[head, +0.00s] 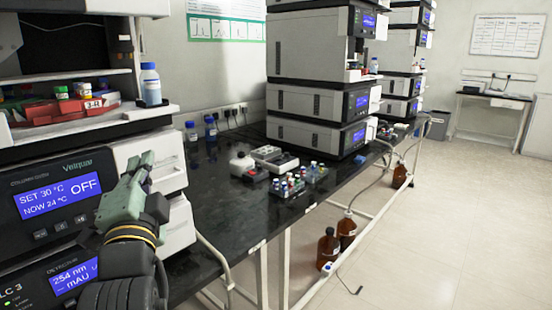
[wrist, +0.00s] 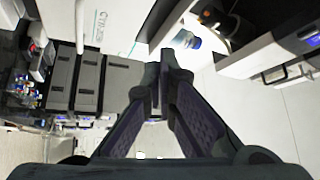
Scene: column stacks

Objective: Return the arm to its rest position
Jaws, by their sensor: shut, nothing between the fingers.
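My gripper (head: 146,160) is raised at the left of the head view, in front of the column oven (head: 60,195) whose display reads SET 30 °C, NOW 24 °C, OFF. Its fingers are together and hold nothing. In the wrist view the fingertips (wrist: 168,58) meet at the middle, with a gap only farther back between the finger pads. My arm comes up from the bottom left of the head view. Part of the oven front is hidden behind the gripper and arm.
A blue-capped bottle (head: 151,84) stands on the shelf above the oven, beside a red tray (head: 75,113). The dark bench (head: 215,235) holds a vial rack (head: 298,180) and bottles. More instrument stacks (head: 315,95) stand behind. The floor (head: 440,230) at right is largely clear.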

